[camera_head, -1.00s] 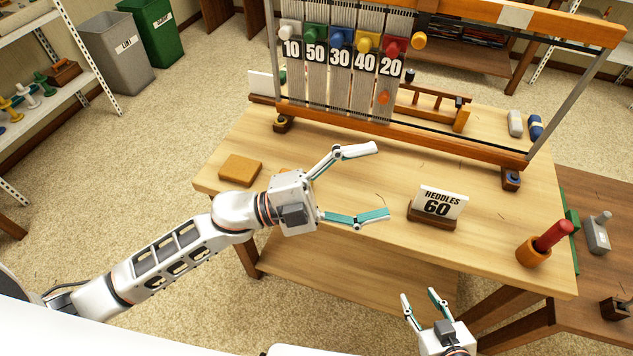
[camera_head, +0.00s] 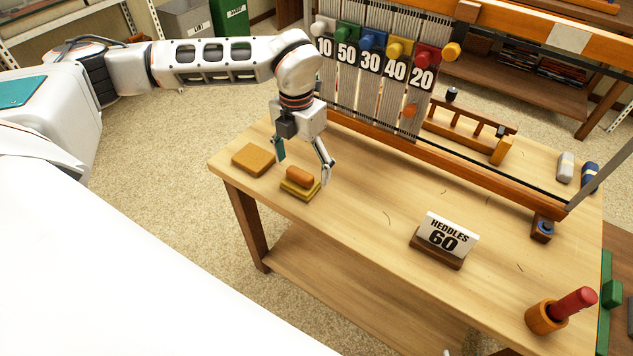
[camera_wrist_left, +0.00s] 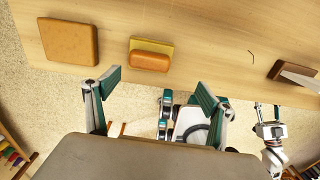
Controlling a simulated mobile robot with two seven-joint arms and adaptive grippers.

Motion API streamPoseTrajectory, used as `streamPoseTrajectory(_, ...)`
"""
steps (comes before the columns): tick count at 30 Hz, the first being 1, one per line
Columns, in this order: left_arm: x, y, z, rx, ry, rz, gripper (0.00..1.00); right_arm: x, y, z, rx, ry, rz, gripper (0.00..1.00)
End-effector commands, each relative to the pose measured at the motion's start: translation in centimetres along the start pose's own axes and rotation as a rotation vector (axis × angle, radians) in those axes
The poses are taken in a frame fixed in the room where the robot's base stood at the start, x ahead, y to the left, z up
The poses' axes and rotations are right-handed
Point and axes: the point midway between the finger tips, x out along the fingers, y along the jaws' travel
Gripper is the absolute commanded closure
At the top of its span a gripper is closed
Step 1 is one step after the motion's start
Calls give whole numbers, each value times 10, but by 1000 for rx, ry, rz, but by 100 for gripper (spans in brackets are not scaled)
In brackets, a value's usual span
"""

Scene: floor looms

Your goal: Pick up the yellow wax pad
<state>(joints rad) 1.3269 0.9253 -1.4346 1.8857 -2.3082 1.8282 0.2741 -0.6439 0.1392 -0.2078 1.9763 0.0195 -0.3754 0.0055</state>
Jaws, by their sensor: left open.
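The yellow wax pad (camera_head: 292,192) lies flat near the table's left end, with a rounded orange-brown grip on top. It also shows in the left wrist view (camera_wrist_left: 167,47), ahead of the fingers.
A flat tan-orange block (camera_head: 253,160) lies just left of the pad. The loom frame (camera_head: 440,160) with numbered heddles stands behind. A "HEDDLES 60" sign (camera_head: 443,240) and an orange cup (camera_head: 545,317) holding a red cylinder are to the right. The table between pad and sign is clear.

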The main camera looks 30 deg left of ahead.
Motion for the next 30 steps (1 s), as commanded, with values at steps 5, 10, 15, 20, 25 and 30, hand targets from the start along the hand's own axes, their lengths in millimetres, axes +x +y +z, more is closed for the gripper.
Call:
streamPoseTrajectory(5,3,15,3,-25,-8,42,18,1,0,0,0,2,0,60)
streamPoseTrajectory(10,20,16,3,-25,-8,40,18,3,0,-1,-2,5,1,60)
streamPoseTrajectory(15,32,18,3,-24,-8,39,18,2,-1,3,-3,0,0,60)
streamPoseTrajectory(20,55,23,2,-23,-6,38,18,3,-1,5,-4,-2,0,60)
streamPoseTrajectory(25,73,23,3,-23,-8,38,18,4,-1,5,-7,0,1,60)
streamPoseTrajectory(30,73,23,4,-23,-10,38,18,3,1,2,-8,5,4,60)
